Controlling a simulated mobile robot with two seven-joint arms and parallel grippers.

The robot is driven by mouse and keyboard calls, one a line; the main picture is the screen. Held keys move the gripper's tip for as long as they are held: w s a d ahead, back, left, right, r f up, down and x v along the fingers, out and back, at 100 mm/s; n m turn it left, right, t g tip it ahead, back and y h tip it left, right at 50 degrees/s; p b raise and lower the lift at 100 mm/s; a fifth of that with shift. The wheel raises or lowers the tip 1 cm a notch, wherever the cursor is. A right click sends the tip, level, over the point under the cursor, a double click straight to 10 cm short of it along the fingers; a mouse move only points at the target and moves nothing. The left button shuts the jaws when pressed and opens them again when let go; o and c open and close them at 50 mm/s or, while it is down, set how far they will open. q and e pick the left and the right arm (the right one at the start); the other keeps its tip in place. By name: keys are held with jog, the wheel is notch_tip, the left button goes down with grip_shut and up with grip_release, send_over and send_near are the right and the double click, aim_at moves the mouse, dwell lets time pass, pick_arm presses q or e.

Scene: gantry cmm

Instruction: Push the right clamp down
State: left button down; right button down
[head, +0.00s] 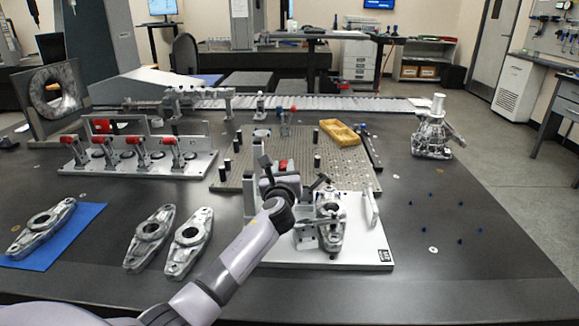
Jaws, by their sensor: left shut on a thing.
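A pale fixture plate (345,260) lies at the front middle of the table. A metal casting (331,212) with a round bore sits on it. A grey upright (250,193) stands at the plate's left side, and a pale handle-like bar (372,208) stands at its right. My left gripper (284,170) is over the back left of the plate, shut on what looks like a red clamp handle (284,163). The gripper and wrist hide most of this clamp, so I cannot tell its full position. My right gripper is not in view.
A row of red-handled clamps (190,168) stands at the back left. Two loose castings (188,238) lie left of my arm, and another (42,228) lies on a blue mat (65,248). A perforated plate (350,170) with a yellow tray (340,132) lies behind. The right front is mostly clear.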

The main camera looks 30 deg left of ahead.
pick_arm(q)
jog(key=shift+s+a+f+n, duration=0.2)
jog(key=shift+a+f+n, duration=0.15)
jog(key=shift+n, duration=0.25)
jog(key=c, duration=0.8)
grip_release()
jog(key=shift+c, duration=0.2)
jog(key=p+v, duration=0.1)
jog(key=v, duration=0.6)
jog(key=shift+s, duration=0.15)
